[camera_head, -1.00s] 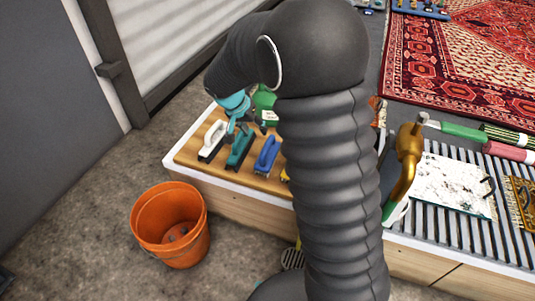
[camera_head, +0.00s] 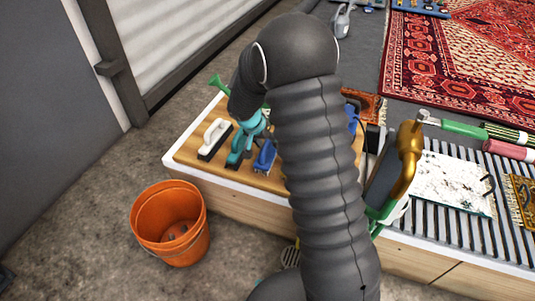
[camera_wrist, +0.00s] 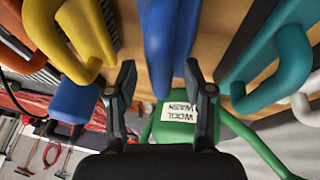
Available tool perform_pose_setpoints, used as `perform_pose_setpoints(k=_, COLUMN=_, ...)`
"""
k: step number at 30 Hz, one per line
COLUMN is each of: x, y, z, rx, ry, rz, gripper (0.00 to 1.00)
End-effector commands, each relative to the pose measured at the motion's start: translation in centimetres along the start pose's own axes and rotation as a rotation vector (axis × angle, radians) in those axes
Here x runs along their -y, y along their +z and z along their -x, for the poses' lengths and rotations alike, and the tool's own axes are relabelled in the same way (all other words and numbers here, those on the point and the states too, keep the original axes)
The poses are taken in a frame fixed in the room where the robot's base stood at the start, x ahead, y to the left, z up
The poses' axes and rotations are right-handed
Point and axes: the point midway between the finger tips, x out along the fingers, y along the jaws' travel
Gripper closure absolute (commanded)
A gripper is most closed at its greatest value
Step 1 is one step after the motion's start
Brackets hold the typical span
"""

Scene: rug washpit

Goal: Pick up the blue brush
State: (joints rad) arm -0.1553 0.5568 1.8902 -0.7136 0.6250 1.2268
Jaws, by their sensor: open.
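The blue brush (camera_head: 265,156) lies on the wooden board of the bench, to the right of a teal brush (camera_head: 235,152) and a white brush (camera_head: 215,138). In the wrist view, the blue brush (camera_wrist: 168,48) runs between my two fingertips. My gripper (camera_head: 256,130) is open above the brush's far part in the head view; my arm hides part of this area. In the wrist view, my gripper's fingers (camera_wrist: 160,78) stand apart on either side of the brush, and I see no grip on it.
The teal brush (camera_wrist: 272,65) lies right of the fingers in the wrist view, a yellow brush (camera_wrist: 85,35) left. A green container labelled "WOOL WASH" (camera_wrist: 175,132) is close by. An orange bucket (camera_head: 165,240) stands on the floor.

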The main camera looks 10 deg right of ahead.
Motion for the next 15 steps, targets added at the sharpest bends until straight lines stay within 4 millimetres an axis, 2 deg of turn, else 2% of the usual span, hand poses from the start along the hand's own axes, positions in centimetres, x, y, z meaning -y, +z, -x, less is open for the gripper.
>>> perform_pose_setpoints(k=3, x=-0.01, y=0.02, z=-1.11, rx=0.000, ry=0.001, rz=0.001, gripper=0.48)
perform_pose_setpoints(k=9, x=0.02, y=0.00, z=-1.16, rx=-0.001, ry=0.000, rz=0.001, gripper=0.48)
perform_pose_setpoints(k=11, x=0.02, y=0.01, z=-1.16, rx=0.000, ry=0.000, rz=0.001, gripper=0.61)
perform_pose_setpoints(k=15, x=0.02, y=0.01, z=-1.15, rx=0.000, ry=0.000, rz=0.001, gripper=0.96)
